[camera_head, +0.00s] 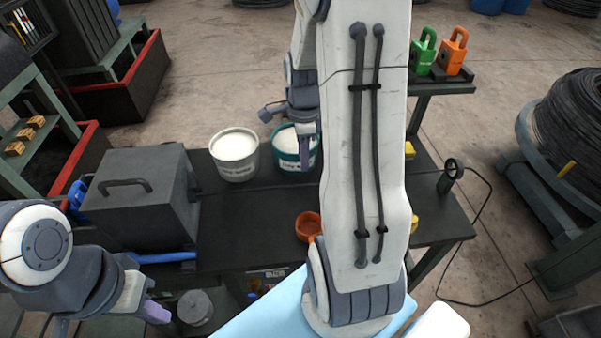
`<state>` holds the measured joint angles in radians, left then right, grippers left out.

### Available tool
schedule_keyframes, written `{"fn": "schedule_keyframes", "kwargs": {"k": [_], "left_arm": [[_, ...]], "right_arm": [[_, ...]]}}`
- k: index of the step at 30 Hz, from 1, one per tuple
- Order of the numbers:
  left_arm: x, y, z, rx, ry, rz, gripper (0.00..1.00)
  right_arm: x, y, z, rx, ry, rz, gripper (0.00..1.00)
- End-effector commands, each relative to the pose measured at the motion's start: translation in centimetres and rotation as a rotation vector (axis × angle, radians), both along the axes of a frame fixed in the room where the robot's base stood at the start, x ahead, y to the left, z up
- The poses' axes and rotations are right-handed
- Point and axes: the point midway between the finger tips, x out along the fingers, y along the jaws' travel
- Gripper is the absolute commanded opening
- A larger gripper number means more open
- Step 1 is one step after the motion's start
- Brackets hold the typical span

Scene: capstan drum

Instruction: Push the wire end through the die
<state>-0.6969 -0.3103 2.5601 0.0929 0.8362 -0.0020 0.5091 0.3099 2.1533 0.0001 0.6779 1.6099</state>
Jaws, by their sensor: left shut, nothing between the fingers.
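A coil of dark wire (577,125) sits on a stand at the right edge, with a small yellow piece (566,168) on its near side. I cannot make out a wire end or a die for certain. A small black upright piece with a ring (451,173) stands at the table's right edge. My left gripper (153,312) is at the lower left, shut and empty, in front of the table. My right gripper (304,150) points down at the teal bucket (283,158); its fingers are too small to judge. My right arm hides the table's middle.
On the dark table (240,208) stand a white bucket (236,162), an orange cup (307,227) and a grey box with a handle (135,205). A blue bar (163,257) lies before the box. A black cable (486,210) trails on the floor.

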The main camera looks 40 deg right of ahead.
Motion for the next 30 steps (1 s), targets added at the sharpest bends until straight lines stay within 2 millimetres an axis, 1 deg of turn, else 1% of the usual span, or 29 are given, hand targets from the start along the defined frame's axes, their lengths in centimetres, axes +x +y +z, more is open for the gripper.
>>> {"fn": "schedule_keyframes", "kwargs": {"k": [1,6,9,12,15,18,26,29,30], "left_arm": [[0.0,0.0,0.4,0.000,0.000,-0.001,0.00],[0.0,0.0,1.1,0.000,0.000,-0.002,0.00],[0.0,0.0,1.5,0.000,0.000,-0.002,0.00],[0.0,0.0,1.7,0.000,0.000,-0.003,0.00],[0.0,0.0,1.8,0.000,0.000,-0.003,0.00],[0.0,0.0,1.9,0.000,0.000,-0.004,0.00],[0.0,0.0,1.9,0.000,0.000,-0.003,0.00],[0.0,0.0,1.9,0.000,0.000,-0.003,0.00],[0.0,0.0,1.9,0.000,0.000,-0.003,0.00]], "right_arm": [[-0.3,-0.1,-0.9,0.004,0.007,-0.004,0.39],[-0.5,-0.4,-4.2,0.004,0.007,-0.007,0.39],[-0.5,-0.4,-5.9,0.004,0.006,-0.007,0.39],[-0.4,-0.4,-7.2,0.003,0.004,-0.006,0.39],[-0.3,-0.3,-8.0,0.002,0.003,-0.005,0.39],[-0.3,-0.3,-8.4,0.001,0.002,-0.004,0.39],[-0.2,-0.2,-8.6,0.000,0.000,-0.002,0.39],[-0.2,-0.2,-8.5,0.000,0.000,-0.002,0.05],[-0.2,-0.2,-8.5,0.000,0.000,-0.002,0.00]]}}
